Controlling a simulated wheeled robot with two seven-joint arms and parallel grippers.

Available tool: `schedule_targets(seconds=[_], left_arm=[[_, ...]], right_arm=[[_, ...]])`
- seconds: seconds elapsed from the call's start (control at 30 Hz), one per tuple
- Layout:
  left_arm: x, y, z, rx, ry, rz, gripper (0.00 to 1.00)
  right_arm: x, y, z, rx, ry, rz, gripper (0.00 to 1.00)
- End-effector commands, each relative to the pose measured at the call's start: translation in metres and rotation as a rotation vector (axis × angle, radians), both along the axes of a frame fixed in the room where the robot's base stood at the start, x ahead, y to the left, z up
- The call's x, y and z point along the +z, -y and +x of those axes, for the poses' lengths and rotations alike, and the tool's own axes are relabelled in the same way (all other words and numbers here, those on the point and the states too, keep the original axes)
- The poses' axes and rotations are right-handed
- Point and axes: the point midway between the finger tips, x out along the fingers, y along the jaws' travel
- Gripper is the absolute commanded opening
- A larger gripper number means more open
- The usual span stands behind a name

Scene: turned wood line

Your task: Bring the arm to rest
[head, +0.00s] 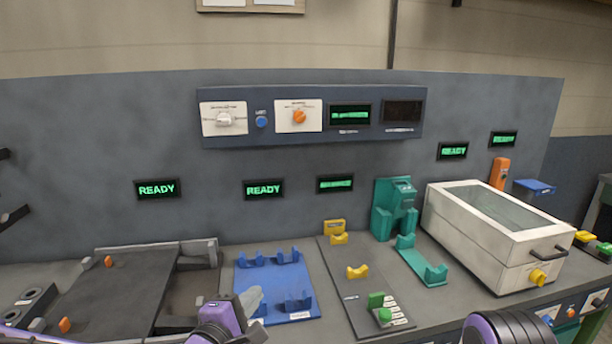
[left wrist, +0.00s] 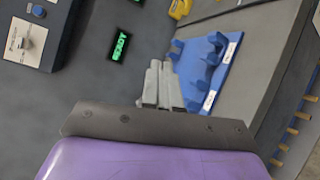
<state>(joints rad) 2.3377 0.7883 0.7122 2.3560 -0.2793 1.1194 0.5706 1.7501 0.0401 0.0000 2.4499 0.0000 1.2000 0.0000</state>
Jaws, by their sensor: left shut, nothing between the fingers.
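My left gripper (head: 254,296) comes in low in the head view, with a purple body and grey fingers. It is shut and empty. It is in front of the lower left part of the blue cradle rack (head: 271,273) and hides a little of it. In the left wrist view the grey fingers (left wrist: 160,84) lie together with nothing between them. The blue rack also shows beyond them there (left wrist: 203,68). A purple and black part of my other arm shows at the bottom right of the head view, but its gripper is not visible.
A dark tray (head: 110,285) lies to the left of the rack. A grey plate (head: 345,290) with yellow rests, a green stand (head: 390,215) and a white lidded box (head: 490,235) stand to the right. Behind is an upright panel with a control box (head: 275,90) and lit READY displays (head: 157,189).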

Motion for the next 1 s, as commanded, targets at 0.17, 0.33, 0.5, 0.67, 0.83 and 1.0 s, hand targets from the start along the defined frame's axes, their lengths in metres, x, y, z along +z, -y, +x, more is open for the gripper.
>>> schedule_targets(seconds=[0.17, 0.33, 0.5, 0.67, 0.83, 1.0], left_arm=[[-0.16, -0.023, -0.051, -0.063, -0.255, 0.452, 0.0], [-0.281, -0.077, -0.133, -0.188, -0.499, 0.859, 0.0], [-0.358, -0.152, -0.231, -0.336, -0.738, 1.201, 0.0], [-0.386, -0.199, -0.295, -0.458, -0.866, 1.382, 0.0], [-0.394, -0.198, -0.314, -0.511, -0.891, 1.4, 0.0], [-0.394, -0.198, -0.314, -0.511, -0.891, 1.4, 0.0]], right_arm=[[-0.007, 0.0, 0.0, 0.0, 0.0, 0.0, 0.43], [-0.012, 0.0, 0.0, 0.0, 0.0, 0.0, 0.43], [-0.019, 0.0, 0.0, 0.0, 0.0, 0.0, 0.43], [-0.024, 0.0, 0.0, 0.0, 0.0, 0.0, 0.43], [-0.024, 0.0, 0.0, 0.0, 0.0, 0.0, 0.43], [-0.024, 0.0, 0.0, 0.0, 0.0, 0.0, 0.43]])
